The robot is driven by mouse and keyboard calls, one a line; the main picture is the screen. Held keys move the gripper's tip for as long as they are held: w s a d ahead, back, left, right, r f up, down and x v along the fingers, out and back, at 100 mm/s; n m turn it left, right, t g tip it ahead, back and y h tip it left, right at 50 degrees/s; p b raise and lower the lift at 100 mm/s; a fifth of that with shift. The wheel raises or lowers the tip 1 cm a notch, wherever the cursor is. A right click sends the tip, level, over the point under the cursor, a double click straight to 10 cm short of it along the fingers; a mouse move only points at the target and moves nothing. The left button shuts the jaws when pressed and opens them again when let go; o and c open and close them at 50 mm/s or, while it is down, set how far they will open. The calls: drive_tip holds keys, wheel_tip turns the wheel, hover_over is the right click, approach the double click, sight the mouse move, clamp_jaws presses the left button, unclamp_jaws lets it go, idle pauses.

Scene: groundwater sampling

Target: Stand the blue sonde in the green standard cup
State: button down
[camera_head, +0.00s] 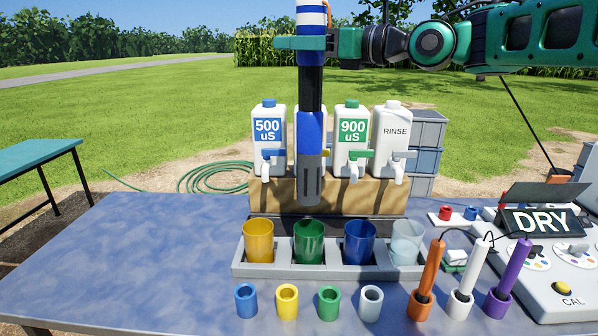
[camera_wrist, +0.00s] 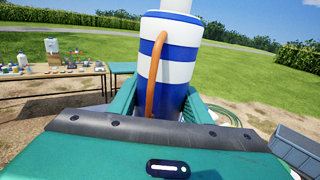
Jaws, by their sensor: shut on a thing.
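The blue sonde (camera_head: 311,135) hangs upright in the head view, with a blue-and-white striped top, a black middle and a slotted grey tip. My gripper (camera_head: 311,43) is shut on its upper part. The wrist view shows the striped top (camera_wrist: 168,68) with an orange strap between the green fingers. The green standard cup (camera_head: 309,240) stands in a grey rack, second from the left. The sonde's tip appears above this cup in the picture, apart from its rim. The cup's inside is partly visible.
The rack (camera_head: 327,272) also holds a yellow cup (camera_head: 258,241), a blue cup (camera_head: 359,242) and a clear cup (camera_head: 407,241). Labelled jugs (camera_head: 352,125) stand behind. Orange, white and purple probes (camera_head: 512,269) stand at right beside a DRY meter (camera_head: 541,222).

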drive_tip(key=shift+r, duration=0.1)
wheel_tip(320, 180, down, 18)
drive_tip(key=shift+s+f, duration=0.1)
drive_tip(key=c, duration=1)
unclamp_jaws()
approach(298, 131)
drive_tip(key=shift+w+d+f, duration=0.15)
drive_tip(key=shift+w+d, duration=0.25)
drive_tip(key=shift+d, duration=0.05)
drive_tip(key=shift+w+d+f, duration=0.2)
drive_tip(key=shift+w+d, duration=0.2)
